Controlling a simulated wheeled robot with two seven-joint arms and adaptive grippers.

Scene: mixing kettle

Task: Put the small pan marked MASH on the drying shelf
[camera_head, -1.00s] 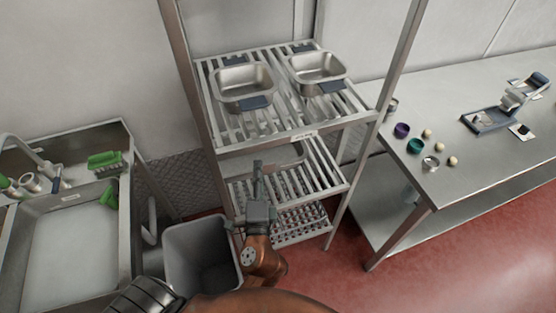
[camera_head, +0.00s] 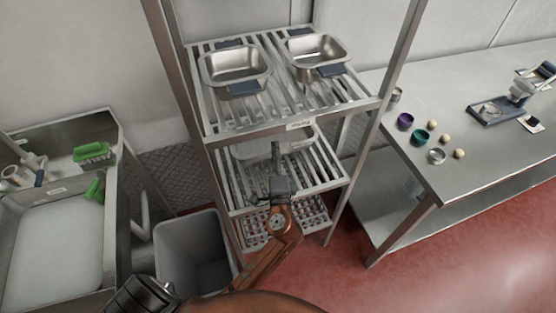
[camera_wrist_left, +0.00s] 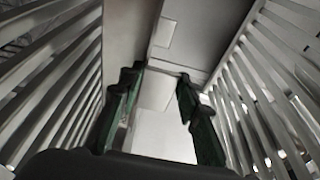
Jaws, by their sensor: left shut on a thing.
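My left gripper (camera_head: 278,165) is at the front of the slatted metal rack (camera_head: 213,128), between its top and middle tiers. It is shut on a pale metal pan (camera_head: 252,149), which is partly hidden under the top tier. In the left wrist view, the gripper's dark green fingers (camera_wrist_left: 158,105) stand either side of a pale grey surface. I cannot read a MASH mark on the pan, nor tell whether it touches the middle tier (camera_head: 325,173). My right gripper is not in view.
Two steel pans with blue grips, one left (camera_head: 235,65) and one right (camera_head: 316,47), fill much of the top tier. A grey bin (camera_head: 190,255) stands left of the rack, beside the sink (camera_head: 112,200). A steel table (camera_head: 470,165) with small items stands right.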

